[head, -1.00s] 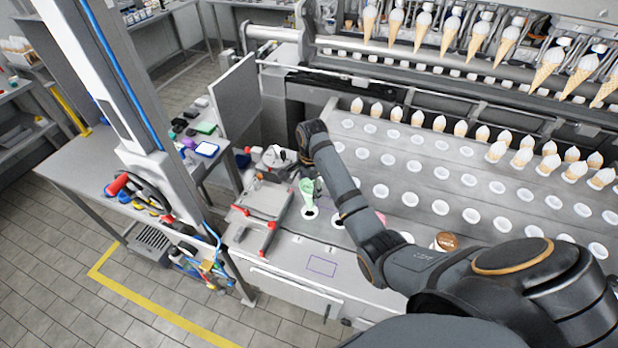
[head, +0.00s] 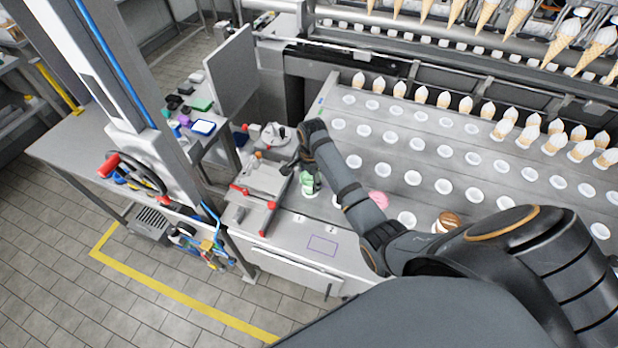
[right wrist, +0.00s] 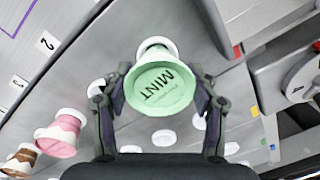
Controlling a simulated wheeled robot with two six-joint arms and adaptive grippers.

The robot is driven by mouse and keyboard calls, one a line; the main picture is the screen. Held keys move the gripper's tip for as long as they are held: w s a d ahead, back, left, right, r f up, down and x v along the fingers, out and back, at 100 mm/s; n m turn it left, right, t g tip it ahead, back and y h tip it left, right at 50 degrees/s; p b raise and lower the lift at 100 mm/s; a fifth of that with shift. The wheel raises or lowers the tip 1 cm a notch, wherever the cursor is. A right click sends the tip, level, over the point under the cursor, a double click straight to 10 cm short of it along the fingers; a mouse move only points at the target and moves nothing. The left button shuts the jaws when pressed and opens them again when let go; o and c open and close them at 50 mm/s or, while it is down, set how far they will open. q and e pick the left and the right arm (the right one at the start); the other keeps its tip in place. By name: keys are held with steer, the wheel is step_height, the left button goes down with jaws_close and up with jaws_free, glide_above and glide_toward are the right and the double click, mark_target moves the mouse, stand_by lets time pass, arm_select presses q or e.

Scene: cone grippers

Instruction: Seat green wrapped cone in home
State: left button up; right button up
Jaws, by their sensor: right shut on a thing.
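The green wrapped cone (head: 308,178) is at the near left end of the holder deck in the head view. The right wrist view shows its round green top (right wrist: 162,90), marked MINT, between the two fingers of my right gripper (right wrist: 155,100). My right gripper (head: 300,165) is shut on it. A white ring (right wrist: 155,44) shows just behind the cone's edge in the right wrist view; I cannot tell whether the cone is in it. The cone's lower part is mostly hidden. My left gripper is not in view.
A pink cone (head: 378,199) and a brown-topped cone (head: 450,219) stand to the right, near my right arm. Rows of white rings (head: 413,178) fill the deck. A red-handled fixture (head: 253,205) is close on the left.

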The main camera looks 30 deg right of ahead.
steer(key=shift+d, duration=0.1)
steer(key=o, duration=0.9)
steer(key=shift+c, duration=0.2)
step_height(320, 180, up, 8)
steer(key=shift+s+f, duration=0.15)
steer(key=shift+f, duration=0.1)
steer(key=shift+f, duration=0.1)
stand_by(0.4)
